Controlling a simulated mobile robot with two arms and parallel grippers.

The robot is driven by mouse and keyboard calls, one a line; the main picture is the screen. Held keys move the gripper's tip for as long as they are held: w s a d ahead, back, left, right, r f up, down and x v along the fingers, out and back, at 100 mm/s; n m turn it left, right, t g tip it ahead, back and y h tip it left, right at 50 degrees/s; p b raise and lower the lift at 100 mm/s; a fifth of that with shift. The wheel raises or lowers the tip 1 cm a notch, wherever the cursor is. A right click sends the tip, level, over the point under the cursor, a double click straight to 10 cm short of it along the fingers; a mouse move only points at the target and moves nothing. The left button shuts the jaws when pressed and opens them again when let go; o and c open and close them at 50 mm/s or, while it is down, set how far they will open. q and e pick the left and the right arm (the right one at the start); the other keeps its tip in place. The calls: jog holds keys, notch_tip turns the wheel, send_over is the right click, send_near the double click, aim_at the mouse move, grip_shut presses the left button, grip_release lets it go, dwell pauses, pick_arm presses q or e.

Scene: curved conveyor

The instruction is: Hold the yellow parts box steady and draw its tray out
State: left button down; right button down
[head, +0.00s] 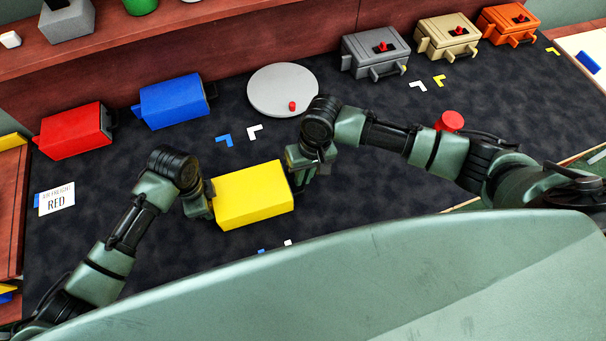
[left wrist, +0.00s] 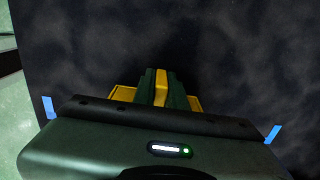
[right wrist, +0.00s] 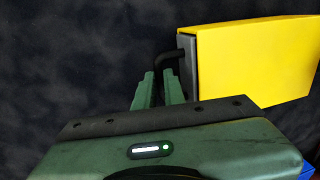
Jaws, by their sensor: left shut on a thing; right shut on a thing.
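The yellow parts box (head: 253,195) sits on the dark mat between my two grippers. My left gripper (head: 206,200) is at its left end; in the left wrist view its fingers (left wrist: 162,88) are shut on a narrow yellow part of the box (left wrist: 123,93). My right gripper (head: 302,172) is at its right end. In the right wrist view the fingers (right wrist: 160,88) are shut on the black handle (right wrist: 166,57) of the grey tray front (right wrist: 187,55). The tray front lies close against the yellow box (right wrist: 250,60). The tray's inside is hidden.
A red box (head: 75,130) and a blue box (head: 172,100) stand behind to the left. A round grey disc (head: 283,89) carries a small red piece (head: 292,106). Grey (head: 375,52), beige (head: 447,38) and orange (head: 508,22) boxes stand at the back right.

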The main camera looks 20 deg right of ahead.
jog(key=d, duration=1)
jog(key=shift+d, duration=0.2)
pick_arm(q)
jog(key=shift+a, duration=0.1)
pick_arm(e)
jog(key=c, duration=1.5)
grip_release()
jog(key=shift+a, duration=0.1)
jog(key=shift+r, duration=0.15)
notch_tip(320, 180, up, 12)
jog(key=d, duration=0.2)
jog(key=shift+f, duration=0.2)
